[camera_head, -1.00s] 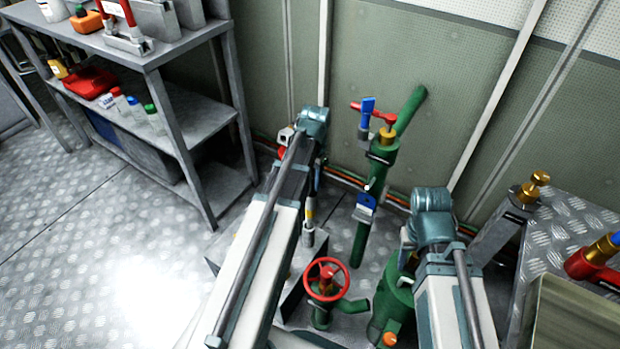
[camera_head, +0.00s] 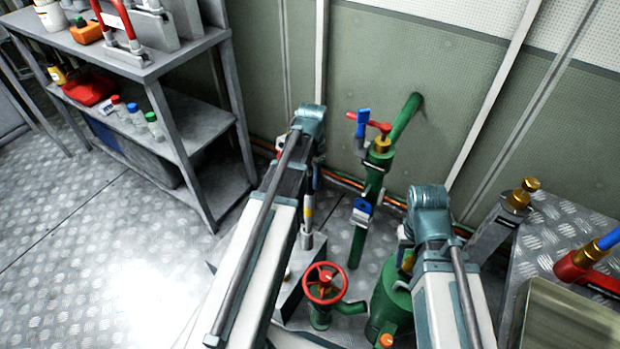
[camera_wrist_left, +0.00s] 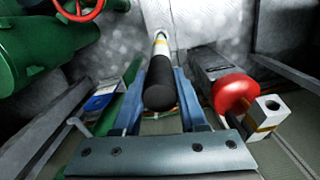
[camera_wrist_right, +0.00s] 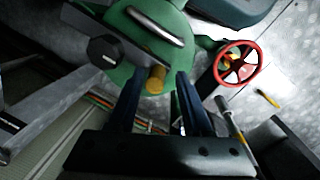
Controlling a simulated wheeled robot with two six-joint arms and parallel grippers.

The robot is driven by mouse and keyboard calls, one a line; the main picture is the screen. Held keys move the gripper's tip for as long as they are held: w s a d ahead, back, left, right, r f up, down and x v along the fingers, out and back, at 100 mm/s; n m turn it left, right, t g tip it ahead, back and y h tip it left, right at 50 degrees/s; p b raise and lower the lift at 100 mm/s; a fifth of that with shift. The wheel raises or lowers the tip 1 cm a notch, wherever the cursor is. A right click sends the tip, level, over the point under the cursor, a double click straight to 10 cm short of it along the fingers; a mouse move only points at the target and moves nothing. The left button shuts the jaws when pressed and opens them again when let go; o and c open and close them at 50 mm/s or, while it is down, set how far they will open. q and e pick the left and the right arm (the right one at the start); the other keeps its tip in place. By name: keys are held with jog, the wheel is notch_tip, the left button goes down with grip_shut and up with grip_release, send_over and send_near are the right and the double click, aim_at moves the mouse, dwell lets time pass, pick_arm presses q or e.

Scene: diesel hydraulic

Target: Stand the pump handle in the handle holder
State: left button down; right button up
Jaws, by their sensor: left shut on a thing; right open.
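The pump handle (camera_wrist_left: 160,75) has a black grip and a pale shaft with a yellow band. My left gripper (camera_wrist_left: 160,106) is shut on its black grip. In the head view the handle's banded shaft (camera_head: 308,212) hangs about upright below my left wrist, over a grey metal box (camera_head: 297,282) on the floor. I cannot tell whether its lower end touches anything. I cannot pick out the handle holder for certain. My right gripper (camera_wrist_right: 157,108) is open and empty, with a green tank (camera_wrist_right: 165,22) and its brass fitting (camera_wrist_right: 156,78) beyond the fingers.
A red handwheel valve (camera_head: 325,283) stands right of the box. A green pipe (camera_head: 372,180) with a red lever and blue tags rises behind. A grey shelf (camera_head: 190,50) stands left, a tread-plate bench (camera_head: 570,225) right. A red disc (camera_wrist_left: 235,92) and white block (camera_wrist_left: 268,106) sit beside my left gripper.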

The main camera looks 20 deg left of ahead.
pick_arm(q)
jog(key=shift+r+p, duration=1.95)
jog(key=shift+r, duration=0.1)
pick_arm(e)
jog(key=shift+r, duration=2.1)
pick_arm(q)
jog(key=shift+s+a, duration=0.2)
jog(key=shift+s, duration=0.1)
jog(key=shift+s+a, duration=0.15)
